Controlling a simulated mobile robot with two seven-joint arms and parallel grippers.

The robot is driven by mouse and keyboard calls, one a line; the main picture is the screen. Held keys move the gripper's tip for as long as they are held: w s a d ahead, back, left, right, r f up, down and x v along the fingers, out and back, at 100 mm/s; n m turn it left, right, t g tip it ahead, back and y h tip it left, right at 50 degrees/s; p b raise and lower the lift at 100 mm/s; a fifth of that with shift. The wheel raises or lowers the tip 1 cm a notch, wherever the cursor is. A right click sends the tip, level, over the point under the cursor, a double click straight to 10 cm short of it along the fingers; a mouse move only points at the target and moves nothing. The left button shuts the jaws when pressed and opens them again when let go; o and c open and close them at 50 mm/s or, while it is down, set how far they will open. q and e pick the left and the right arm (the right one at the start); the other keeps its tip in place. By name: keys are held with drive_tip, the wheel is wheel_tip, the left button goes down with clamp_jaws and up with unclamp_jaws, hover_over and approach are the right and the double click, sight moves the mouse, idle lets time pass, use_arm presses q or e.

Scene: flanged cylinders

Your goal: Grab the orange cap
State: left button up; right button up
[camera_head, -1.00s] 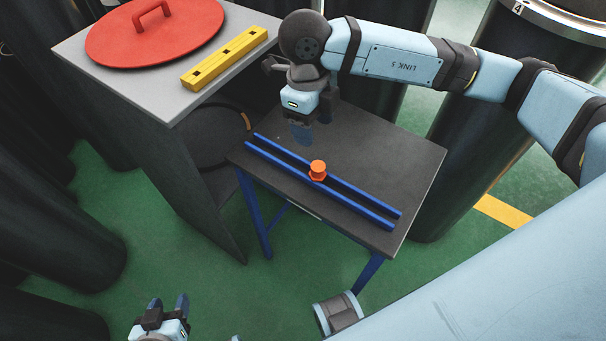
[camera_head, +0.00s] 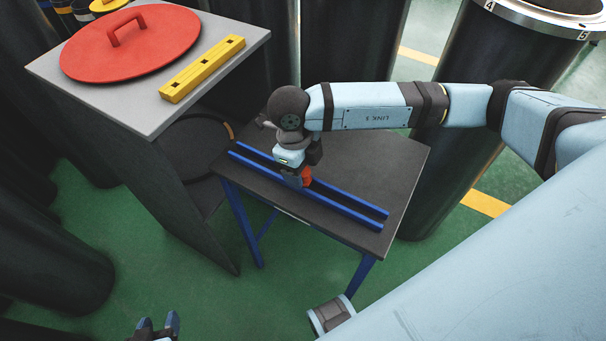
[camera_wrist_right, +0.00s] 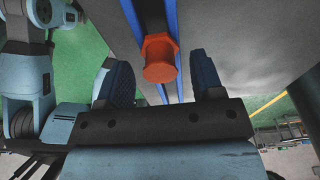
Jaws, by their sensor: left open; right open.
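The orange cap (camera_head: 306,175) sits between two blue rails on the dark table, partly hidden by my right gripper in the head view. I cannot tell whether a finger touches the cap. My left gripper (camera_head: 158,324) is open and empty at the bottom edge, far from the table.
The blue rails (camera_head: 345,212) run along the dark table (camera_head: 385,165). A grey cabinet (camera_head: 150,115) to the left bears a red lid (camera_head: 130,45) with a handle and a yellow bar (camera_head: 203,68) with holes. Large dark cylinders (camera_head: 440,150) stand around. Green floor is free in front.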

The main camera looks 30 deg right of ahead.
drive_tip(key=shift+s+d+f, duration=0.1)
drive_tip(key=shift+s+f, duration=0.05)
drive_tip(key=shift+f, duration=0.6)
drive_tip(key=c, duration=0.9)
drive_tip(key=shift+o, duration=0.2)
drive_tip(key=shift+r, duration=0.1)
wheel_tip(320, 180, up, 20)
drive_tip(key=shift+p, duration=0.45)
